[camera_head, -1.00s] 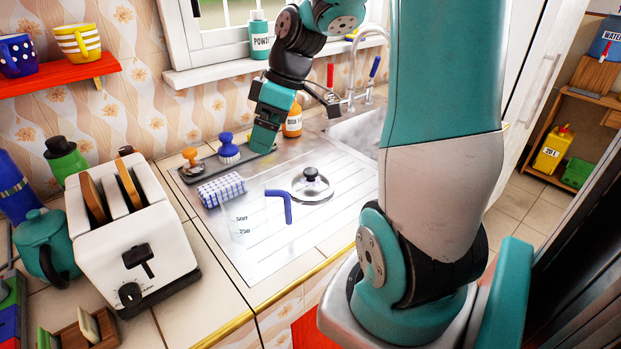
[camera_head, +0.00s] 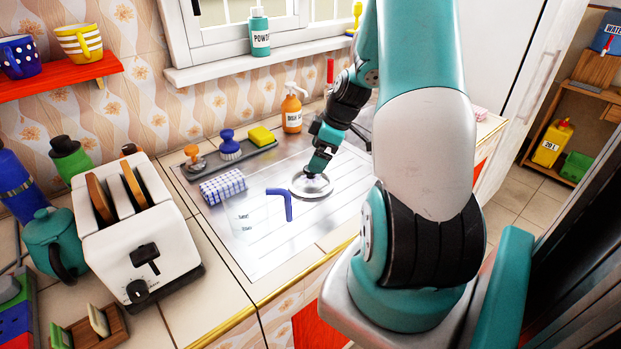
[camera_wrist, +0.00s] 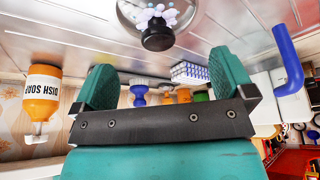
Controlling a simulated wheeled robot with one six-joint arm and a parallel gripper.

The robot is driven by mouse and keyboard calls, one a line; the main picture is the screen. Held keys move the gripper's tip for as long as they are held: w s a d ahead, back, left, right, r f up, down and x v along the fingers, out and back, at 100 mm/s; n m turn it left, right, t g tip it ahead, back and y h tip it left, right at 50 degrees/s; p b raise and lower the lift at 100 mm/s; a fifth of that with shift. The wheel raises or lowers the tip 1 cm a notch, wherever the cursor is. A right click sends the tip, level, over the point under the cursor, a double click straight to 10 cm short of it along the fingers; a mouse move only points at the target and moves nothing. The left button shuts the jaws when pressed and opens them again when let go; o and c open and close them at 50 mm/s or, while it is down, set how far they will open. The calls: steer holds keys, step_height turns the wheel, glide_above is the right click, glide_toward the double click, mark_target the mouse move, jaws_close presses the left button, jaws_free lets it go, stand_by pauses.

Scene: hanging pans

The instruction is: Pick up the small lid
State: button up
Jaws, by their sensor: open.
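The small lid (camera_head: 311,188) is clear glass with a pale rim and a black knob. It lies flat on the steel draining board (camera_head: 262,250). In the wrist view the lid (camera_wrist: 157,34) is at the top middle with its knob pointing towards the fingers, just beyond the fingertips. My gripper (camera_head: 317,168) is over the lid in the head view and hides its knob. In the wrist view my gripper (camera_wrist: 162,62) has its two teal fingers wide apart with nothing between them.
A clear measuring jug with a blue handle (camera_head: 283,197) stands left of the lid. A checked cloth (camera_head: 222,187) and a tray with brushes (camera_head: 229,148) and a yellow sponge (camera_head: 262,136) are behind it. A dish soap bottle (camera_head: 292,110) stands by the wall. A toaster (camera_head: 140,240) is left.

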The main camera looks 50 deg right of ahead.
mark_target(311, 176)
steer(key=shift+p+x, duration=0.75)
steer(key=shift+x, duration=2.35)
steer(key=shift+s+d, duration=0.15)
steer(key=c, duration=1.2)
steer(key=shift+f, duration=0.1)
steer(key=shift+c, duration=0.3)
